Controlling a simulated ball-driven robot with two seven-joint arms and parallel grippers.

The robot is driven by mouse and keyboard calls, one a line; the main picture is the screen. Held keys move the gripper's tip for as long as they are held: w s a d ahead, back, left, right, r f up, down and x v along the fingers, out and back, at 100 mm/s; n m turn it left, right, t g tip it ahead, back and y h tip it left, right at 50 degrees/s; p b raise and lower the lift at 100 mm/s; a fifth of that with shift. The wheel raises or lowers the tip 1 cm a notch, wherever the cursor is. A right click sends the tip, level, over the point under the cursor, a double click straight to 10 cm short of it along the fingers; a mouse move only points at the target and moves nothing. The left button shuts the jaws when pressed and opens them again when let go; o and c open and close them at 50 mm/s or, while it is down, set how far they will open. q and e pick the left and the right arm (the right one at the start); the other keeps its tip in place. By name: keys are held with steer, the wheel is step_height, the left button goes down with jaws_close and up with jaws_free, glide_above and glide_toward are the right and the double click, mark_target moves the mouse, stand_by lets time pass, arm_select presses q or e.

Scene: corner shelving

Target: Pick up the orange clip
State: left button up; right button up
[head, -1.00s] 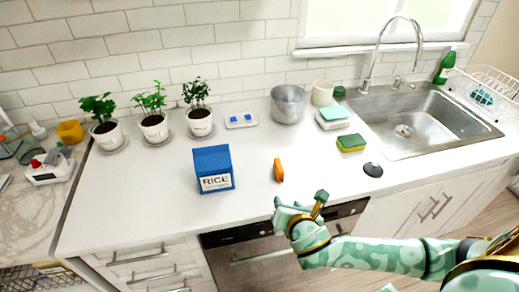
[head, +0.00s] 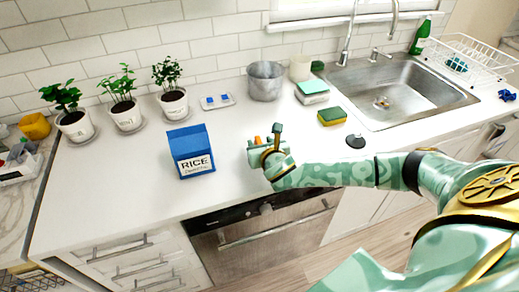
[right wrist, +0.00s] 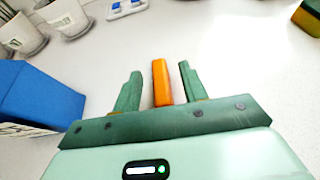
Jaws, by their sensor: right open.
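The orange clip (right wrist: 161,82) lies on the white counter. Contact with the clip cannot be told. In the head view only a small part of the clip (head: 257,140) shows beside my right gripper (head: 264,139), which hides the rest. My left gripper is not in view.
A blue rice carton (head: 190,150) stands just left of the right gripper. Potted plants, a metal pot (head: 265,82) and a small tray (head: 217,101) stand behind. A sponge (head: 332,116) and a black stopper (head: 355,141) lie to the right, before the sink (head: 400,95).

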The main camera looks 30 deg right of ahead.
mark_target(258, 141)
steer(key=x, duration=0.3)
steer(key=shift+f+b, duration=0.2)
steer(key=shift+b, duration=0.15)
steer(key=shift+s+r, duration=0.1)
jaws_close()
